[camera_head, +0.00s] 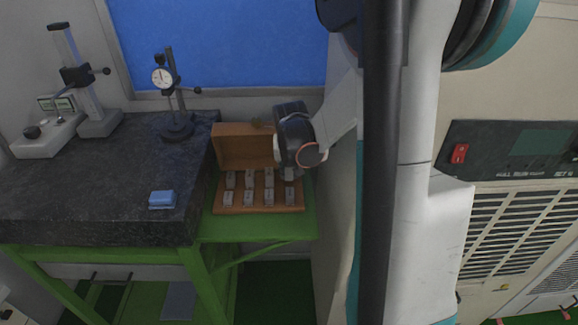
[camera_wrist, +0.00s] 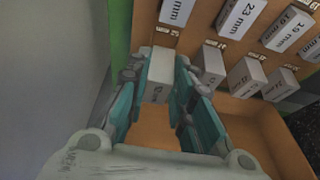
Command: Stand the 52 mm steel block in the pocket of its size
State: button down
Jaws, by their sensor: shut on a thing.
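The steel block (camera_wrist: 157,75) is a small light-grey block with a dark printed label, too blurred to read surely. My gripper (camera_wrist: 158,84) is shut on it, one teal finger at each side, above the wooden case. In the head view my gripper (camera_head: 291,168) is over the back right of the open wooden case (camera_head: 272,209), and partly hides that corner. The block's foot is hidden, so I cannot tell whether it stands in a pocket. A small engraved tag (camera_wrist: 166,30) shows beside the block in the wrist view.
Several labelled blocks stand in the case, among them a 23 mm block (camera_wrist: 240,15) and a 19 mm block (camera_wrist: 289,30). The case is on a green stand beside a dark granite plate (camera_head: 100,190), which carries a blue object (camera_head: 162,199) and a dial gauge stand (camera_head: 176,125). A pale machine wall is close right.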

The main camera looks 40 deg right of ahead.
jog(key=shift+f, duration=0.45)
jog(key=shift+f+b, duration=0.55)
jog(key=shift+b, duration=0.1)
jog(key=c, duration=1.3)
grip_release()
jog(key=v, duration=1.2)
